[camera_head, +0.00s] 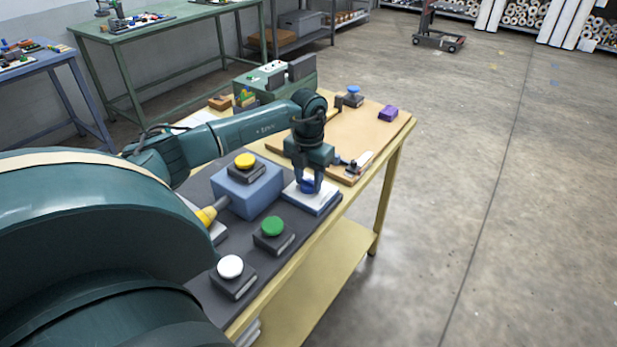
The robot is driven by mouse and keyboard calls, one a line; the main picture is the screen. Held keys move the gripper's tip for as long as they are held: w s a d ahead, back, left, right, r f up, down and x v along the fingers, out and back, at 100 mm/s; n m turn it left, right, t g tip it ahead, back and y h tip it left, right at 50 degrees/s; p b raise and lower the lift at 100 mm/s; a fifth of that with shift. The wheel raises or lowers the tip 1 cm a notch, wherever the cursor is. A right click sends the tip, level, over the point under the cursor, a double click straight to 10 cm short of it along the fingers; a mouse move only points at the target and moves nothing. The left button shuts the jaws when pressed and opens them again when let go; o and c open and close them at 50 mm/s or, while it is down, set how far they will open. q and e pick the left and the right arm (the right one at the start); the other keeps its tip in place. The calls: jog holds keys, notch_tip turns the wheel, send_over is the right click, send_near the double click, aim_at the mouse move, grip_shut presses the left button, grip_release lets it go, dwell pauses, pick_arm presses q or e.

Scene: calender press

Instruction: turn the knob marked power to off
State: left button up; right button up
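A blue knob (307,187) sits on a white plate on a blue-grey base (321,206) at the right edge of the dark mat. I cannot read any marking on it, so I cannot tell if it is the one marked power. My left gripper (307,184) points down over this knob, one finger on each side. The fingers are apart with the knob between them; whether they press on it is too small to tell. The gripper hides part of the knob. My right gripper is not in view.
Yellow (245,160), green (273,226) and white (230,266) round buttons stand near the gripper. A yellow-tipped handle (206,216) sticks out beside the blue box (262,190). Farther back are a blue-topped knob (353,90) and a purple block (388,112).

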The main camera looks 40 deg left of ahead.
aim_at(308, 181)
pick_arm(q)
jog(key=o, duration=0.4)
jog(key=shift+r, duration=0.1)
notch_tip(308, 181, up, 13)
jog(key=shift+r+b, duration=0.1)
jog(key=shift+b, duration=0.4)
dwell(0.4)
